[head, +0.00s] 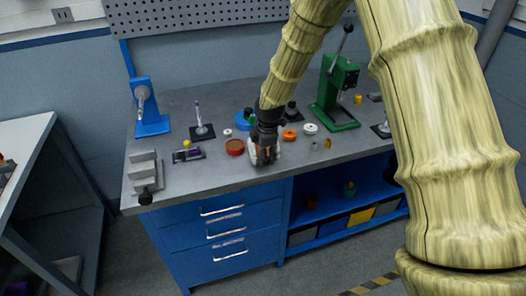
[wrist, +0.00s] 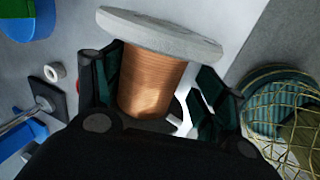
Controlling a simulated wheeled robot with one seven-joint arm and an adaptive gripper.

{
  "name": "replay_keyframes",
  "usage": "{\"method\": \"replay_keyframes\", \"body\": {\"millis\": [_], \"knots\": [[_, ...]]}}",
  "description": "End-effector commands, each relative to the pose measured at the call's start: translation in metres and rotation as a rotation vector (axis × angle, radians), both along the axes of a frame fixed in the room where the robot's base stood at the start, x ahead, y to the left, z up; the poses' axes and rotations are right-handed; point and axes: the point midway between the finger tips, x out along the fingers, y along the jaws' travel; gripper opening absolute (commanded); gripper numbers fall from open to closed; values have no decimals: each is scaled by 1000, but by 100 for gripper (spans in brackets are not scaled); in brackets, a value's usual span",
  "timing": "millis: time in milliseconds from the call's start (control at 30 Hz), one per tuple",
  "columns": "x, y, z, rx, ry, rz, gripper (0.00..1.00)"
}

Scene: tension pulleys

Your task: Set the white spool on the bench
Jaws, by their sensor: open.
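The white spool has a pale flange and a copper-coloured winding. In the wrist view the spool (wrist: 160,32) lies between the two fingers of my gripper (wrist: 157,78), its flange beyond the fingertips. The fingers stand apart on either side of the winding, and its lower end is hidden by my gripper. In the head view my gripper (head: 265,146) is low over the front part of the grey bench (head: 215,178), with a pale bit of the spool (head: 253,154) showing at the fingers. Whether the spool rests fully on the bench cannot be told.
A red-brown round dish (head: 235,147) is just left of my gripper. An orange ring (head: 289,135) and a white ring (head: 310,128) lie to the right. A green press (head: 335,95) and a blue stand (head: 148,110) stand farther off.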

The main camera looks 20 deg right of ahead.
Motion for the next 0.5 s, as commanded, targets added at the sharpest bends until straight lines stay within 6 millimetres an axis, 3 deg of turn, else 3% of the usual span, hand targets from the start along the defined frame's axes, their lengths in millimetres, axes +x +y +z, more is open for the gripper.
{"method": "replay_keyframes", "body": {"millis": [233,500], "knots": [[-2,0,9,1,-1,-1,70],[-10,0,41,1,-3,0,70]]}}
